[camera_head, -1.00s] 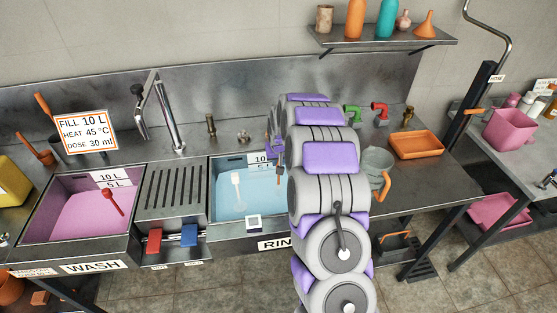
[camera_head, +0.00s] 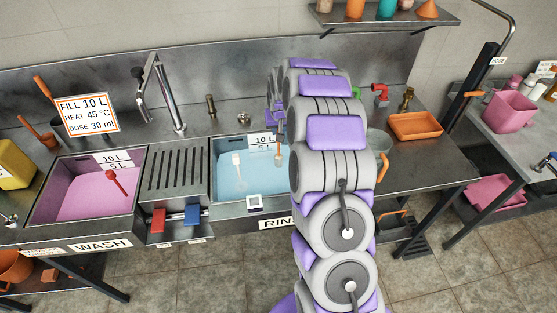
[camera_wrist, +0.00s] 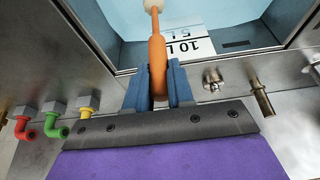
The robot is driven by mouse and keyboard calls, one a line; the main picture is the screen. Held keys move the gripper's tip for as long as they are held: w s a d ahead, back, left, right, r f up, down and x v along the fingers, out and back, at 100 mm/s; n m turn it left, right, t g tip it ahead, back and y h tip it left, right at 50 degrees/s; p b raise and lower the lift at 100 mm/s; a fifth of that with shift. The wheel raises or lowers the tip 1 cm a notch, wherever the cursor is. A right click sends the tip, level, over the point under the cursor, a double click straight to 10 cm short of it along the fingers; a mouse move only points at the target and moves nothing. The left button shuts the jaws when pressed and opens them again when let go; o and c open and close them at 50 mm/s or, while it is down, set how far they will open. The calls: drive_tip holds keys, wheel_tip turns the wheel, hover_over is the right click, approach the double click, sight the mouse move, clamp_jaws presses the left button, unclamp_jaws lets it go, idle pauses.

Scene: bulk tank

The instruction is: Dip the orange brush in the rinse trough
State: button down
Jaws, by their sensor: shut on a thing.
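The rinse trough (camera_head: 218,190) is the right basin of the bench, with pale blue liquid in it. My arm covers its right part in the head view. My gripper (camera_wrist: 157,78) has its blue fingers shut on the handle of the orange brush (camera_wrist: 157,50). The brush points away from me, and its pale head is cut off at the top of the wrist view. The brush is over the trough near the 10 L and 5 L marks. I cannot tell whether its head touches the liquid. In the head view, my arm mostly hides the gripper.
A white utensil (camera_head: 238,172) is in the trough. The pink wash basin (camera_head: 68,205) holds a red brush (camera_head: 118,181). A slotted drain panel (camera_head: 178,172) lies between the basins. An orange tray (camera_head: 415,126) stands on the right. Taps (camera_wrist: 262,100) line the back edge.

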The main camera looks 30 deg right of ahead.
wheel_tip(320, 180, up, 13)
drive_tip(key=p, duration=0.4)
drive_tip(key=shift+f, duration=0.2)
idle(0.4)
drive_tip(key=shift+s, duration=0.1)
idle(1.2)
